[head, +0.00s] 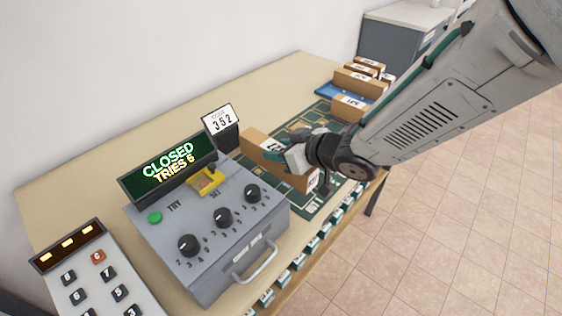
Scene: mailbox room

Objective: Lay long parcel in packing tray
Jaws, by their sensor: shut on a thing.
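A long brown cardboard parcel (256,142) with white labels is in the middle of the table, over the dark green patterned mat. My gripper (273,156) is shut on this parcel, reaching in from the right. The gripper and wrist cover the parcel's middle. I cannot tell whether the parcel touches the mat or is held just above it. A blue tray (325,91) is at the far end of the table with several brown parcels in or on it. I cannot tell for sure whether it is the packing tray.
A grey box with knobs, a handle and a "CLOSED TRIES 6" display (168,165) stands nearer. A sign reading 352 (222,120) is behind it. A keypad (95,290) is at lower left. Another brown parcel (349,108) lies beyond the gripper. Parts of the green mat (312,128) are bare.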

